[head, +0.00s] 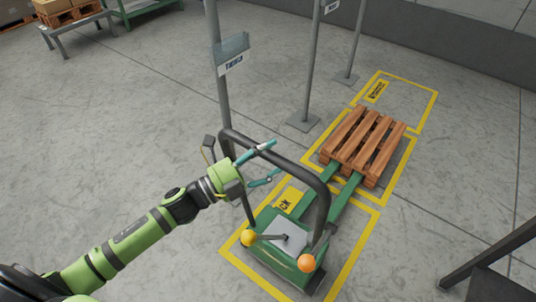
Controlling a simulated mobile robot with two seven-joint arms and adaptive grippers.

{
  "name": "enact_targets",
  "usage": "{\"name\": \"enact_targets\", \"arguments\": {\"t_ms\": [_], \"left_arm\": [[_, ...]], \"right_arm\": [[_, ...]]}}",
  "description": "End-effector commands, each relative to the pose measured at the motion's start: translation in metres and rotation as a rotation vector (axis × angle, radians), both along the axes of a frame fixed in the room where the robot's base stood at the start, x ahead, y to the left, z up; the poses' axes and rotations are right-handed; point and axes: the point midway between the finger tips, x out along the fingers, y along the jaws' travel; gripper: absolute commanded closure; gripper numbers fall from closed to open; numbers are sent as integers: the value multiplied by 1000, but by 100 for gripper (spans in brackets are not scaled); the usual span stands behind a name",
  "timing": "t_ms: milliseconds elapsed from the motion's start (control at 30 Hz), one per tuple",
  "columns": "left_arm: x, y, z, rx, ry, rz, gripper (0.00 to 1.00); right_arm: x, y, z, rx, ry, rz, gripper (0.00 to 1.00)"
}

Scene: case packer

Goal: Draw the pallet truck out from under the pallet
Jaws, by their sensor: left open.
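A green pallet truck (258,251) stands in a yellow-outlined floor bay at the lower middle of the head view. Its dark looped handle (285,160) rises toward me, and a yellow knob and an orange knob sit on its body. Its green forks (342,199) run up and right to a brown wooden pallet (376,133); their far ends are hidden under the slats. My left gripper (275,161) is open at the left part of the handle loop, its teal fingers pointing right. Whether it touches the bar I cannot tell. My right gripper is not in view.
Grey sign posts (309,75) stand left of the pallet, one close behind the handle. An empty yellow-marked bay (402,98) lies beyond the pallet. A dark frame (487,257) stands at lower right. Open grey floor lies to the left.

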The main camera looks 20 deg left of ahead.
Motion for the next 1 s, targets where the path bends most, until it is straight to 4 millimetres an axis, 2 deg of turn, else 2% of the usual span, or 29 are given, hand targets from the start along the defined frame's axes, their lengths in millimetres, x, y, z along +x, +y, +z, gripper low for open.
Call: {"name": "enact_targets", "arguments": {"t_ms": [367,800,1000], "left_arm": [[-6,6,-3,3,2,2,39],[-65,60,-18,3,4,1,39],[-82,76,-22,3,2,1,39]], "right_arm": [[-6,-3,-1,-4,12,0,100],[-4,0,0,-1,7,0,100],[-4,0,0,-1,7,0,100]]}}
